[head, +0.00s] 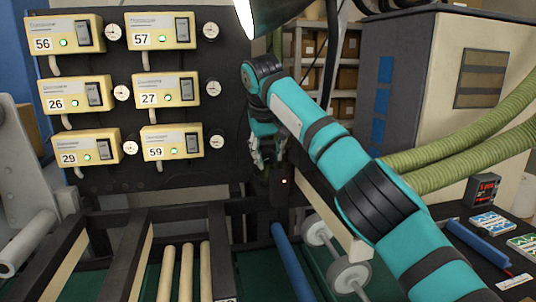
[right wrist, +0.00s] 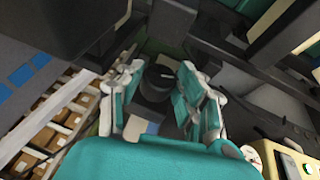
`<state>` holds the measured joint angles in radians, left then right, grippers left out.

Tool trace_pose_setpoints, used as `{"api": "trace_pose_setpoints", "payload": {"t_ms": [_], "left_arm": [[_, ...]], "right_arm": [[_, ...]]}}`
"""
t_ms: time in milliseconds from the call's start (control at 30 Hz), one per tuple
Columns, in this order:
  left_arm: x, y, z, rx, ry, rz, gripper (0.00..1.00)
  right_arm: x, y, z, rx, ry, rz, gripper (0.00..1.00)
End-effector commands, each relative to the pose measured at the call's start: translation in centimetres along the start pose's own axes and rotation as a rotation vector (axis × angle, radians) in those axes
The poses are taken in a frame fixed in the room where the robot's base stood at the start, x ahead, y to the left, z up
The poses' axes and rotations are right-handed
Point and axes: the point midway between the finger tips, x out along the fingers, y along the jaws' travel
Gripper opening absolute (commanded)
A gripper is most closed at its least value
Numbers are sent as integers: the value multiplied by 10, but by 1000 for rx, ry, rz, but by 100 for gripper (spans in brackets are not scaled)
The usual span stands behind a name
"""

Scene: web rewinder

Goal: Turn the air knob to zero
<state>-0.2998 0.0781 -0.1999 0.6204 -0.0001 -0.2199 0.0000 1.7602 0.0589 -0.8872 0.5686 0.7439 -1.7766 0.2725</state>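A dark round knob (right wrist: 161,76), which looks like the air knob, shows in the right wrist view between the fingertips of my right gripper (right wrist: 161,86). The gripper's fingers are apart, one on each side of the knob. I cannot tell whether they touch it. In the head view my right gripper (head: 265,153) points down beside the gauge panel, just above a dark box (head: 283,192) with a small red light. The knob cannot be made out there, and its setting is not readable in either view. My left gripper is not in view.
A black panel (head: 93,188) holds several numbered yellow control boxes with switches and gauges, left of the gripper. Rollers (head: 186,270) and dark frame beams lie below. A large cabinet (head: 397,85) and green hoses (head: 470,155) stand at the right.

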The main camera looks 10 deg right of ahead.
Motion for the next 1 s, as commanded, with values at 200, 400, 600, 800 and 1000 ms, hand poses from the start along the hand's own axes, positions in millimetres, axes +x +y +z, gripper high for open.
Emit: {"api": "trace_pose_setpoints", "payload": {"t_ms": [200,400,600,800,1000], "left_arm": [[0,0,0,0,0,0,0],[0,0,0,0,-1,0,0],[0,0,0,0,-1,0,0],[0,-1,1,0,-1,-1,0],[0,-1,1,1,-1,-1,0]], "right_arm": [[0,-1,0,-1,-1,-2,3],[0,-2,0,-8,-1,15,3],[0,-4,1,-42,-5,94,3],[1,-6,1,-97,-8,226,3],[2,-8,1,-155,-12,363,3]]}}
